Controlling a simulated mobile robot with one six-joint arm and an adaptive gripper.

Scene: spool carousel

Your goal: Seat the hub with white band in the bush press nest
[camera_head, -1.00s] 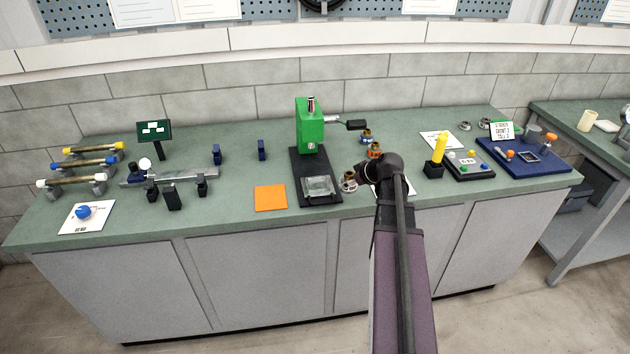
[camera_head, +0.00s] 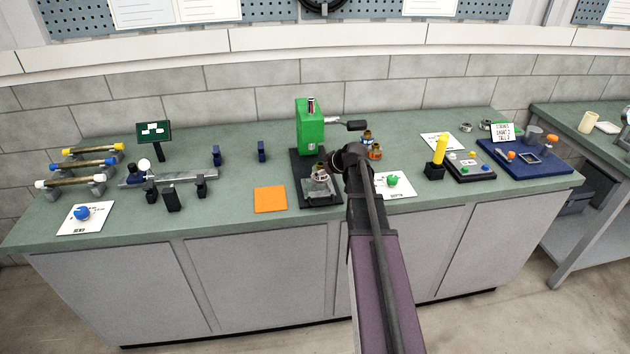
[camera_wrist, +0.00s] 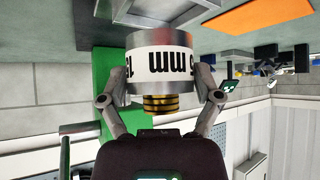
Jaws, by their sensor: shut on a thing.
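The hub with white band (camera_wrist: 160,65) fills the upper middle of the wrist view, grey with black print on its band and a brass ringed part below it in the picture. My gripper (camera_wrist: 163,85) is shut on it, one finger on each side. In the head view the hub (camera_head: 320,170) is small, over the front of the green press (camera_head: 309,130). The clear nest block (camera_head: 320,187) sits on the black press base just below it in the picture. I cannot tell whether the hub touches the nest.
Two orange and brass hubs (camera_head: 374,152) stand right of the press, close to my arm. An orange mat (camera_head: 270,199) lies to its left. The press lever (camera_head: 355,125) sticks out to the right. A card with a green knob (camera_head: 392,181) lies right of my arm.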

